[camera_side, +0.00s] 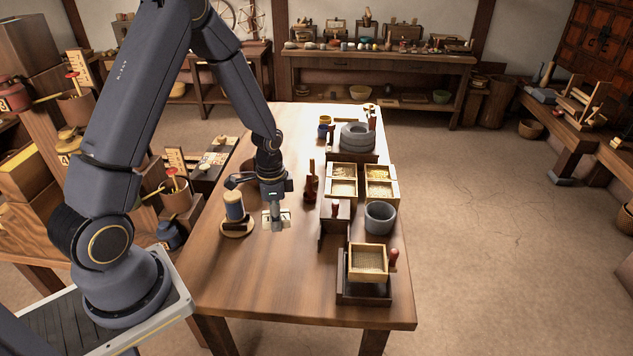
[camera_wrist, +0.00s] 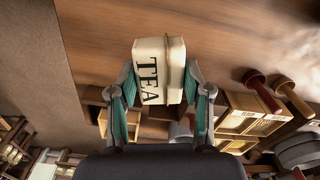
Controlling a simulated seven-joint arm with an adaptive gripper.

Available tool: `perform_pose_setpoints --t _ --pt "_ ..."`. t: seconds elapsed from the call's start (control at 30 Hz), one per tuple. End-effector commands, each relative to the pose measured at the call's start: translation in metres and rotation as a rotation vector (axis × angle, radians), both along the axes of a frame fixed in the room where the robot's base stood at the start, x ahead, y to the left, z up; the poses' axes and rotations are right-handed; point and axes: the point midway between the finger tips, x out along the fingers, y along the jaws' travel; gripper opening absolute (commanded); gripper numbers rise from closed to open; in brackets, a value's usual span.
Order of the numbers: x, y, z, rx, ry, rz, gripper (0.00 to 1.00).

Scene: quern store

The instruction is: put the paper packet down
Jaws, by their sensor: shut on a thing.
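The paper packet (camera_wrist: 150,72) is cream-white with the dark letters TEA on it. My gripper (camera_wrist: 162,85) is shut on it, one finger on each side, in the wrist view. In the side view the pale packet (camera_side: 284,217) shows small on both sides of my gripper (camera_side: 275,217), over the wooden table (camera_side: 250,285). I cannot tell from the side view whether the packet touches the table top.
A spool-like blue and wood piece (camera_side: 234,207) stands close on the left. On the right are a dark box (camera_side: 337,214), a grey stone bowl (camera_side: 380,216), a sieve on a stand (camera_side: 368,258) and divided grain trays (camera_side: 343,182). The table's front left is bare.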

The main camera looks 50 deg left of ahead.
Motion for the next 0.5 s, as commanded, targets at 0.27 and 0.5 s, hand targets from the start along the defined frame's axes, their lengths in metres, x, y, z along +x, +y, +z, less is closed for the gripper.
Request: perform_pose_setpoints --t 0.27,0.5 --pt "0.005 -0.082 -0.028 0.0 0.004 -0.174 0.2" --pt "0.001 -0.104 -0.057 0.0 0.005 -0.239 0.2"
